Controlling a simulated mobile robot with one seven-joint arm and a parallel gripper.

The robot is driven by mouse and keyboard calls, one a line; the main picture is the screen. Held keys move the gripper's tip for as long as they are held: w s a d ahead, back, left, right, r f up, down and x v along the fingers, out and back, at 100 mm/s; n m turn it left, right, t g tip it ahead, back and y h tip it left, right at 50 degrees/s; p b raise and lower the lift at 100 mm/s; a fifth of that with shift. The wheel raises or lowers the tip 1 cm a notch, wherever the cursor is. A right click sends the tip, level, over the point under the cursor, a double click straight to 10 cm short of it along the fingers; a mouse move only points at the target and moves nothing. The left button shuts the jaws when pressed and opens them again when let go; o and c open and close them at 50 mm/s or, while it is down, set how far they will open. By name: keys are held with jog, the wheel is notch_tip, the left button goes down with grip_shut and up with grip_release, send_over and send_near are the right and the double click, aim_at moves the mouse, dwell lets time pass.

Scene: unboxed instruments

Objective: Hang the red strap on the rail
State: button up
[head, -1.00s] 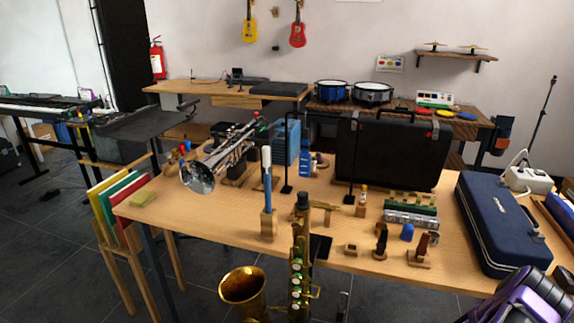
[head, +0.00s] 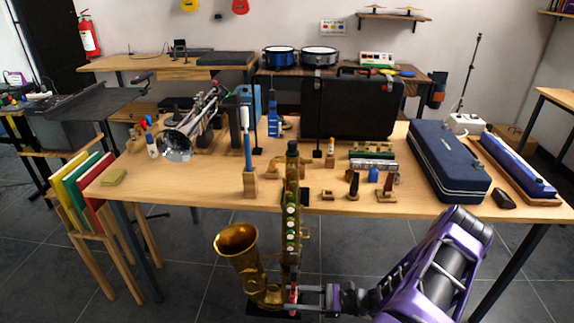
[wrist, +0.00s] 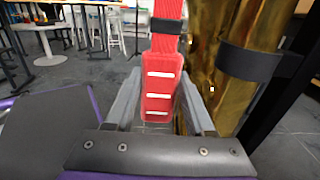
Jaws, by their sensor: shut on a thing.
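My gripper (head: 314,297) is low in front of the table, beside the foot of a brass saxophone (head: 240,252) on its stand. It is shut on the red strap (head: 293,292), which shows only as a small red patch in the head view. In the wrist view the strap (wrist: 160,92) is a red pad with white bars between my two fingers (wrist: 158,108). Its red webbing runs up through a dark band and out of the top of the picture. The saxophone's brass body (wrist: 211,75) is close on the right. I cannot make out the rail.
The wooden table (head: 210,193) carries a silver trumpet (head: 178,143), a black case (head: 352,105), a navy case (head: 447,160) and several small parts. A rack of coloured folders (head: 82,188) stands at its left. Dark tiled floor is clear left of the saxophone.

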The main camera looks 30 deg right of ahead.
jog(key=shift+a, duration=0.35)
jog(key=w+a+r+m+t+h, duration=0.4)
jog(key=a+r+m+h, duration=0.1)
jog(key=a+r+h, duration=0.1)
jog(key=w+a+r+m+t+h, duration=0.4)
jog(key=a+r+m+h, duration=0.2)
jog(key=r+h, duration=0.3)
jog(key=shift+w+a+r, duration=0.25)
jog(key=shift+a+r, duration=0.4)
jog(key=shift+a, duration=0.15)
jog(key=shift+r, duration=0.1)
